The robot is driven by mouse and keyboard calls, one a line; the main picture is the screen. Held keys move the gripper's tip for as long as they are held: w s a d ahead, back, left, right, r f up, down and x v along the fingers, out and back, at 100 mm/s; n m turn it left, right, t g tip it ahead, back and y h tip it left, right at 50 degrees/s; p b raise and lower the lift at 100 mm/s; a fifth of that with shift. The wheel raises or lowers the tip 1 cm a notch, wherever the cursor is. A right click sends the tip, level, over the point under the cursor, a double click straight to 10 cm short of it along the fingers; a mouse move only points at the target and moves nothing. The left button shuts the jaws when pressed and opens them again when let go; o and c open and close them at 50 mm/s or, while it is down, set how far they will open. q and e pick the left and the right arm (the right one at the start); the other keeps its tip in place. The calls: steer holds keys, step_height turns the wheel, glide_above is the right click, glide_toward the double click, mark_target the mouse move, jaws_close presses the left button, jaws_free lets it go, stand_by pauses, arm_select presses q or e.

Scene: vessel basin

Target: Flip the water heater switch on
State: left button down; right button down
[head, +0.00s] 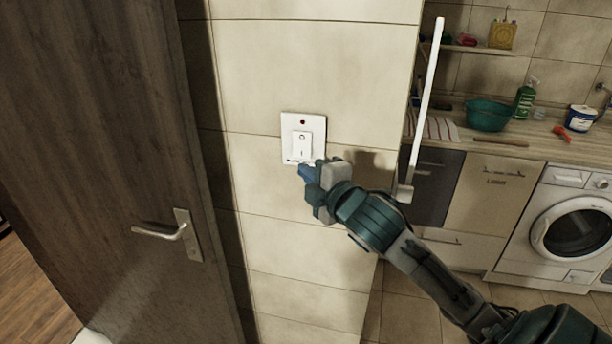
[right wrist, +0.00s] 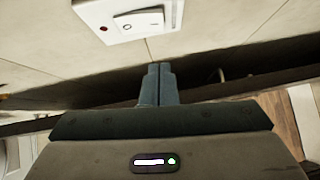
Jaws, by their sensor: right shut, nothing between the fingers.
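My right gripper (head: 306,172) is just below the plate's lower edge in the head view. Its fingers (right wrist: 158,84) are together and empty, and they point toward the wall below the switch. I cannot tell whether a fingertip touches the plate. My left gripper is not in view.
A brown door (head: 100,150) with a metal handle (head: 160,232) stands left of the tiled wall. On the right are a counter (head: 540,143) with a green bowl (head: 488,115) and a washing machine (head: 570,235). A white upright bar (head: 427,100) stands near the wall's right edge.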

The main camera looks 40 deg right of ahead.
mark_target(299, 155)
steer(key=w+d, duration=0.1)
steer(key=w+d+p, duration=0.1)
steer(key=w, duration=0.1)
steer(key=w+d+p, duration=0.1)
steer(key=w, duration=0.1)
steer(key=shift+w+d+f, duration=0.1)
steer(key=shift+d+f, duration=0.05)
steer(key=shift+f, duration=0.2)
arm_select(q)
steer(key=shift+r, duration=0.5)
arm_select(e)
steer(key=shift+w+f+b, duration=0.15)
steer(key=shift+f+b, duration=0.1)
steer(key=shift+b, duration=0.2)
steer(key=shift+d+r+t, duration=0.15)
steer(key=shift+t, duration=0.15)
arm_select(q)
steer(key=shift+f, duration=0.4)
arm_select(e)
steer(key=shift+w, duration=0.1)
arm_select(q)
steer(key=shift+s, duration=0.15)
